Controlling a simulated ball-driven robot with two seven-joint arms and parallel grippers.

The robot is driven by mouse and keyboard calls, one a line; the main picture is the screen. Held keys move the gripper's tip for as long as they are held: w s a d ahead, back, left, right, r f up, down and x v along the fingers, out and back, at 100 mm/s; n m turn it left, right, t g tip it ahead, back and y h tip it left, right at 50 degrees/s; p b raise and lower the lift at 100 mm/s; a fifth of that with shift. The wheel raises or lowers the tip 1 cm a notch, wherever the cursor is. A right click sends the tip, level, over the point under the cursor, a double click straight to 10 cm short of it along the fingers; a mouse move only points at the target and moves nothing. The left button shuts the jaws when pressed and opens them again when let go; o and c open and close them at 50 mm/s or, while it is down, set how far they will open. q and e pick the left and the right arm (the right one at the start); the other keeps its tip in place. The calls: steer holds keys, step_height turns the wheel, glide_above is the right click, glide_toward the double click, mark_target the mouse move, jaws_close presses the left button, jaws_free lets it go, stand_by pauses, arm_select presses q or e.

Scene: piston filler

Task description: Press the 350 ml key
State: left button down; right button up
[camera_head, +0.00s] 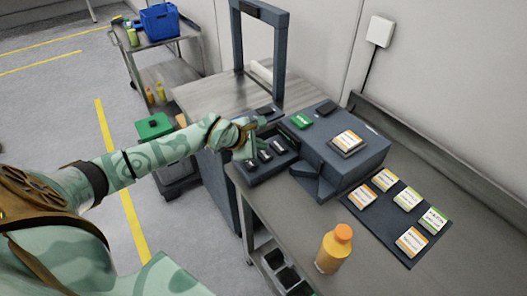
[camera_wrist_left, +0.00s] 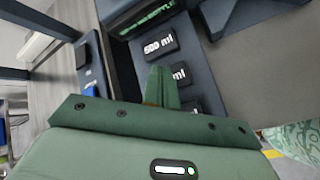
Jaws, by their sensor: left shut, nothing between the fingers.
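The key panel (camera_head: 285,160) has a row of dark keys with white labels. In the left wrist view one key reads 500 ml (camera_wrist_left: 160,43). The middle key (camera_wrist_left: 181,74) shows only "ml", its number hidden behind my fingers; I cannot read whether it is the 350 ml key. A third key (camera_wrist_left: 190,105) is mostly covered. My left gripper (camera_head: 250,146) is shut and empty, its fingertips (camera_wrist_left: 158,72) over the keys beside the middle one. I cannot tell whether they touch it. My right gripper is not in view.
A green-lit display (camera_wrist_left: 143,17) sits beside the keys. The grey filler housing (camera_head: 345,165) carries a labelled block (camera_head: 347,143). An orange bottle (camera_head: 335,250) stands at the table's front edge. A dark mat (camera_head: 385,212) with several label cards lies to the right.

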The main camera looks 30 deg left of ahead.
mark_target(261, 155)
arm_select(q)
step_height(261, 155, up, 5)
steer(key=p, duration=0.4)
stand_by(0.3)
stand_by(0.6)
